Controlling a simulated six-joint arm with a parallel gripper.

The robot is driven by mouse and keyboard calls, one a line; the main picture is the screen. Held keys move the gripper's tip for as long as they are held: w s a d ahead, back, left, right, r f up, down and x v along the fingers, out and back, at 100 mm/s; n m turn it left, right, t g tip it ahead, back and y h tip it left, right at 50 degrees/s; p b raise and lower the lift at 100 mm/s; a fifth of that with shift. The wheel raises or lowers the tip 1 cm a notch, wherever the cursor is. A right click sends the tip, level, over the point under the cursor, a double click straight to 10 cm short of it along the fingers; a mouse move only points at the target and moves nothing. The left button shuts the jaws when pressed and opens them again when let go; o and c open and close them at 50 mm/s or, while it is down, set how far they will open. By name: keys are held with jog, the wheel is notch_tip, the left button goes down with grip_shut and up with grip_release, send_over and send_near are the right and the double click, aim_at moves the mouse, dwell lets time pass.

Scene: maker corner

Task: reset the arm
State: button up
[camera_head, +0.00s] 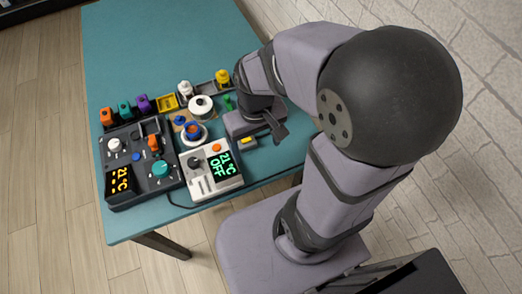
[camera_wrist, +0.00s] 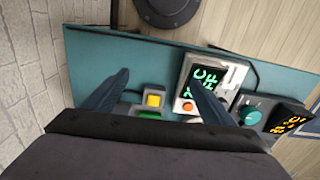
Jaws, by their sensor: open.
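My gripper (camera_wrist: 161,84) is open, with its two dark fingers spread and nothing between them in the wrist view. In the head view my gripper (camera_head: 276,132) is over the right part of the teal table (camera_head: 160,40), right of the white controller (camera_head: 197,178). A yellow button (camera_wrist: 153,100) shows between the fingers in the wrist view, with a green piece below it. The yellow button also shows in the head view (camera_head: 248,141), beside my gripper. I cannot tell whether a fingertip touches anything. My arm hides part of the table's right side.
The white controller shows green "21°C OFF". A dark console (camera_head: 125,150) with an orange display and knobs stands left of it. Behind them are a white spool (camera_head: 201,104), an orange block (camera_head: 106,116) and several other coloured items. The far part of the table is clear.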

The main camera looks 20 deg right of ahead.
jog(key=shift+s+d+f, duration=0.1)
jog(key=shift+s+f, duration=0.1)
jog(key=shift+s, duration=0.35)
jog(key=shift+s+f, duration=0.15)
jog(key=shift+s, duration=0.4)
notch_tip(320, 180, up, 5)
jog(key=p, duration=0.4)
jog(key=shift+f+p, duration=0.2)
jog(key=shift+p, duration=0.1)
